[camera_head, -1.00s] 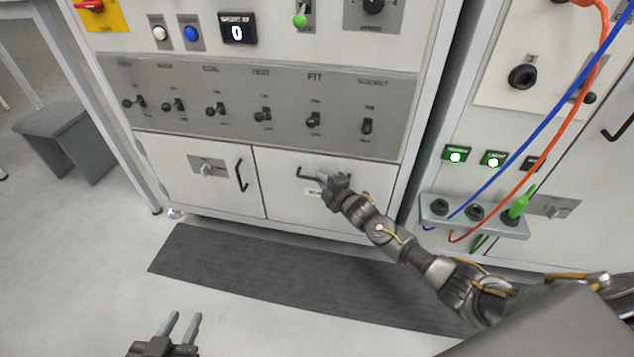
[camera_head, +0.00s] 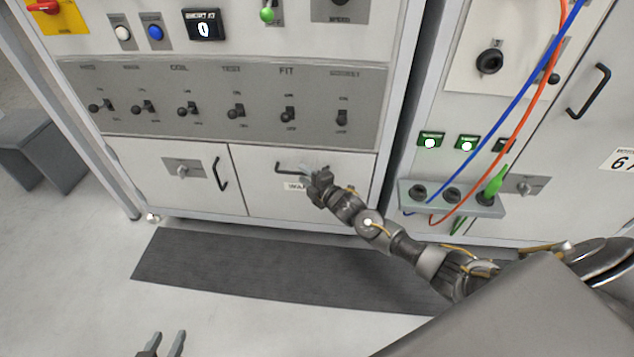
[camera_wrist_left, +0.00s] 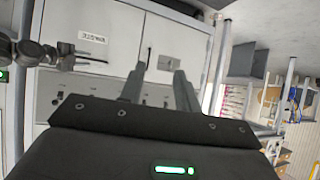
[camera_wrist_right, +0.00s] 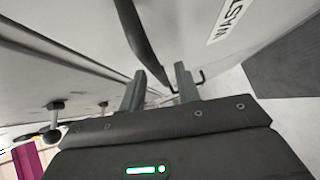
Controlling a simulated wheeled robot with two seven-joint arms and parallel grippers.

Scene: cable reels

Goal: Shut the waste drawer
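The waste drawer (camera_head: 262,203) is the white right-hand front under the switch panel, with a dark bar handle (camera_head: 288,167) and a part-hidden label. In the head view its front looks about flush with the cabinet; any small gap is hard to tell. My right gripper (camera_head: 309,172) is at the handle's right end and hides part of it. In the right wrist view its fingers (camera_wrist_right: 160,78) are apart, with the dark handle just beyond them. My left gripper (camera_head: 166,340) is open and empty, low over the floor; its parted fingers show in the left wrist view (camera_wrist_left: 158,78).
A second front (camera_head: 170,180) with its own handle is left of the drawer. A socket block (camera_head: 452,196) with blue and orange cables sticks out at the right. A dark mat (camera_head: 230,270) lies on the floor before the cabinet. A grey stool (camera_head: 45,150) stands at the left.

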